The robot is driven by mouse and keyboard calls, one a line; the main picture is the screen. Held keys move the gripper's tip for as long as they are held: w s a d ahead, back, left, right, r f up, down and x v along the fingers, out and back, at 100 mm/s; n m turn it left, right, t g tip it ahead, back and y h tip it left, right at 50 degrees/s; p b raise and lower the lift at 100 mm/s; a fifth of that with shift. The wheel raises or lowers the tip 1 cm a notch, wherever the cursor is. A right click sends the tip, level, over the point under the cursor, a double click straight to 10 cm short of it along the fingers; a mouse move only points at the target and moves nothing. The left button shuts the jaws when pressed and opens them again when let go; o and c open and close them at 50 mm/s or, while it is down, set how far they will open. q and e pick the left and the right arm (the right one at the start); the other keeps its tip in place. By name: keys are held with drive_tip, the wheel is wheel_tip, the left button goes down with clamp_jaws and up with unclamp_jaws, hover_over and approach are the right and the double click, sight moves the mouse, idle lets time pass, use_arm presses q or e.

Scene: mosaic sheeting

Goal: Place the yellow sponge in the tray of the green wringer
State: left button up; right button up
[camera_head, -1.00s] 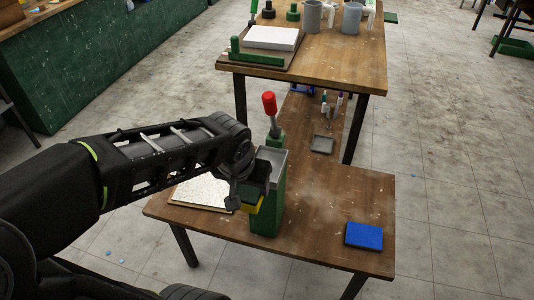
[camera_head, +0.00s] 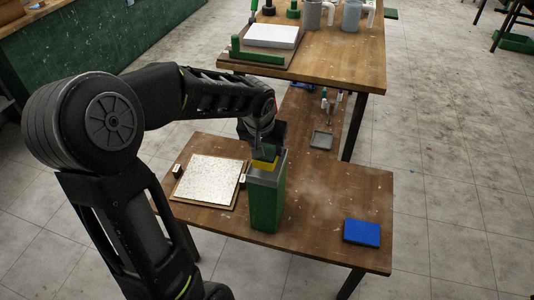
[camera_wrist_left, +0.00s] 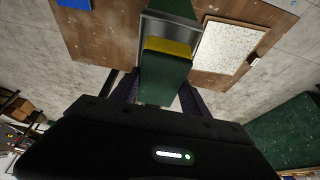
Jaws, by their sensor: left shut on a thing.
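The green wringer (camera_head: 267,208) stands upright on the low wooden table, with a grey tray at its top. My left gripper (camera_head: 265,140) is over the wringer, shut on the yellow sponge (camera_head: 265,164), which has a green part above the yellow. The sponge is at the tray; whether it touches the tray floor I cannot tell. In the left wrist view the sponge's yellow edge (camera_wrist_left: 168,47) overlaps the grey tray (camera_wrist_left: 158,28), and its green part sits between my fingers. The wringer's red-knobbed lever is hidden behind my arm. My right gripper is not in view.
A blue pad (camera_head: 361,232) lies at the table's right. A speckled white sheet on a board (camera_head: 208,181) lies left of the wringer, with small blocks beside it. A grey dish (camera_head: 321,140) is behind. A higher table (camera_head: 340,65) holds cups and a white slab.

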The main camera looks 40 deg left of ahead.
sight(266, 151)
use_arm(q)
drive_tip(key=shift+f, duration=1.5)
drive_tip(key=shift+f, duration=0.15)
drive_tip(key=o, duration=1.5)
drive_tip(key=shift+c, duration=0.2)
drive_tip(key=shift+r, duration=0.45)
drive_tip(key=v, duration=1.1)
drive_tip(key=shift+r, duration=0.2)
drive_tip(key=shift+s+d, duration=0.1)
drive_tip(key=shift+s, duration=0.05)
